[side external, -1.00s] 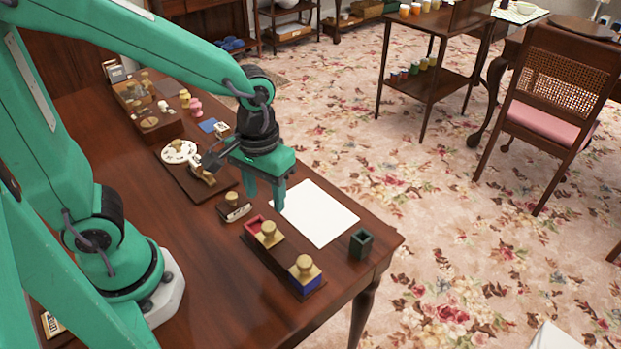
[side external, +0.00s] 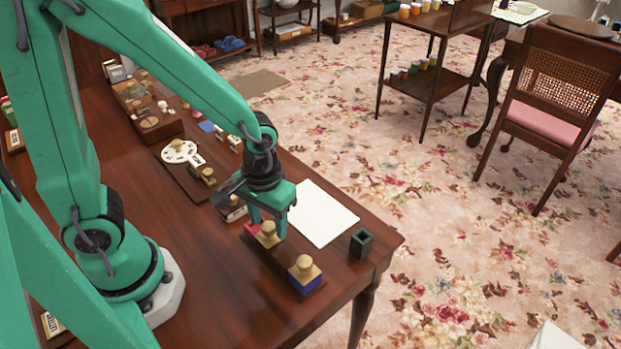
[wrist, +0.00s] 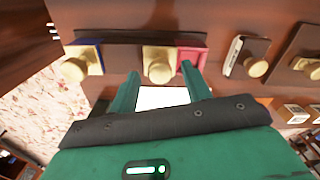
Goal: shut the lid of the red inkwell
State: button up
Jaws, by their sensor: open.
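The red inkwell (wrist: 192,64) sits on a dark wooden stand (wrist: 118,36). Its gold, knobbed lid (wrist: 159,66) lies to one side of the red box in the wrist view, with part of the red box uncovered. The lid also shows in the side external view (side external: 269,236), beside the red part (side external: 251,226). My gripper (side external: 267,226) is open and empty over that end of the stand. In the wrist view, one fingertip is left of the lid and the other is at the red box. I cannot tell whether they touch.
A blue inkwell (side external: 306,283) with a gold lid closed over it stands at the stand's front end. A small stamp block (side external: 232,208) is just behind. White paper (side external: 322,214) and a dark green box (side external: 361,243) lie right, near the table edge.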

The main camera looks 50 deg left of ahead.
grip_shut()
jog(key=shift+a, duration=2.45)
grip_release()
jog(key=shift+r, duration=0.1)
notch_tip(320, 180, up, 8)
